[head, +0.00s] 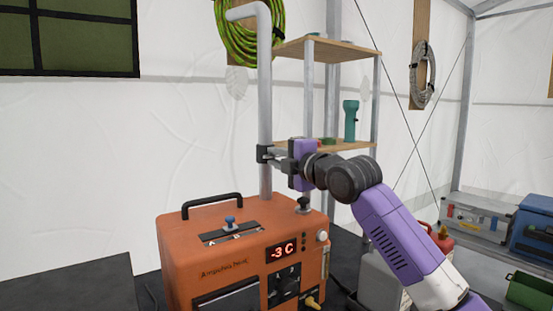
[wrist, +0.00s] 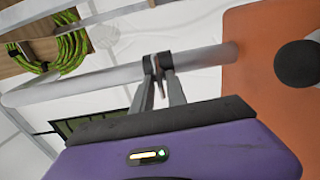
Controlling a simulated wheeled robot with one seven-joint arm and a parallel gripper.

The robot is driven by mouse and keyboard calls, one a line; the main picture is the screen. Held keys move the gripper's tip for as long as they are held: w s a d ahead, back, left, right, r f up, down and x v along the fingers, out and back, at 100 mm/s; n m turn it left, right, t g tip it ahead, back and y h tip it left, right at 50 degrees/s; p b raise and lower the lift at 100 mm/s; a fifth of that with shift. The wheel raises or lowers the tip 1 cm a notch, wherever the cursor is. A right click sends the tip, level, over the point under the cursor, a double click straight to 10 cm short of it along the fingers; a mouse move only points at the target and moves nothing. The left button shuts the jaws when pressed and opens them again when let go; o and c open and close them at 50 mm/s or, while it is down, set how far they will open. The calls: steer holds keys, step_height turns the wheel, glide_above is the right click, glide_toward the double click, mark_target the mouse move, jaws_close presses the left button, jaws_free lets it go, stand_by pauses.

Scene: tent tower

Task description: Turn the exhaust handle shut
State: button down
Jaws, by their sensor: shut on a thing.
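A grey exhaust pipe (head: 265,100) rises from the top of the orange heater (head: 240,268) and bends left at its top. A black collar (head: 262,154) sits around the pipe at mid-height. In the wrist view the pipe (wrist: 100,78) runs across the picture to the orange top. My gripper (head: 279,156) reaches the collar from the right. In the wrist view its fingers (wrist: 161,90) are shut on the small exhaust handle (wrist: 160,84) at the collar. The fingers hide much of the handle, so its exact angle is unclear.
The heater has a black carry handle (head: 212,203), a blue-knobbed slider (head: 230,222) and a red display (head: 283,251) reading -3 C. A wooden shelf (head: 345,146) with a teal flashlight (head: 351,121) stands behind my arm. Metal cases (head: 478,221) are at right.

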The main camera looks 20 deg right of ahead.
steer(key=shift+f, duration=0.15)
steer(key=c, duration=1.6)
jaws_free()
steer(key=shift+o, duration=0.2)
steer(key=shift+s, duration=0.1)
steer(key=v, duration=0.7)
steer(key=shift+s+b, duration=0.25)
steer(key=shift+b, duration=0.1)
steer(key=shift+d, duration=0.1)
